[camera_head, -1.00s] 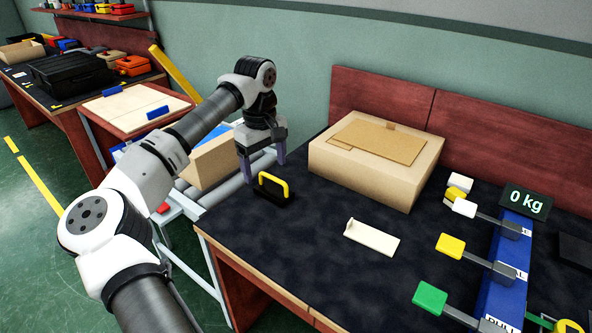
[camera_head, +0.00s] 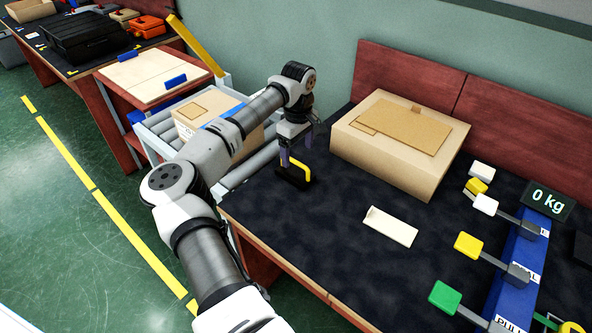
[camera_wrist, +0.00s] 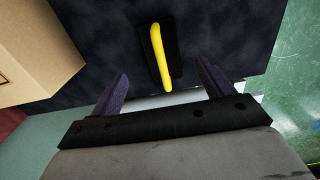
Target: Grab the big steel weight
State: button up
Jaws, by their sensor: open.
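A black block with a yellow handle, the likely weight (camera_head: 292,178), stands on the dark table top near its left edge. In the wrist view the block (camera_wrist: 146,62) lies ahead of the fingers, with its yellow handle (camera_wrist: 160,62) pointing back between them. My gripper (camera_head: 296,152) is open and empty, pointing down just above and behind the block. In the wrist view the two purple fingers of my gripper (camera_wrist: 163,80) are spread on either side of the handle's near end. I cannot tell how far above the handle they are.
A large cardboard box (camera_head: 375,160) stands right of my gripper. A white plate (camera_head: 391,227) lies in front of it. A blue panel with coloured levers (camera_head: 516,270) and a "0 kg" display (camera_head: 549,199) are at the right. A roller conveyor (camera_head: 236,175) with a box runs left.

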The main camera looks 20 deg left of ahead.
aim_at(295, 172)
jog(key=shift+a+f+p, duration=0.2)
jog(key=shift+f+p, duration=0.4)
jog(key=shift+f, duration=1.25)
jog(key=shift+a+f+p, duration=0.2)
jog(key=shift+f+p, duration=0.4)
jog(key=shift+f, duration=1.25)
jog(key=c, duration=1.7)
jog(key=shift+r, duration=0.1)
grip_shut()
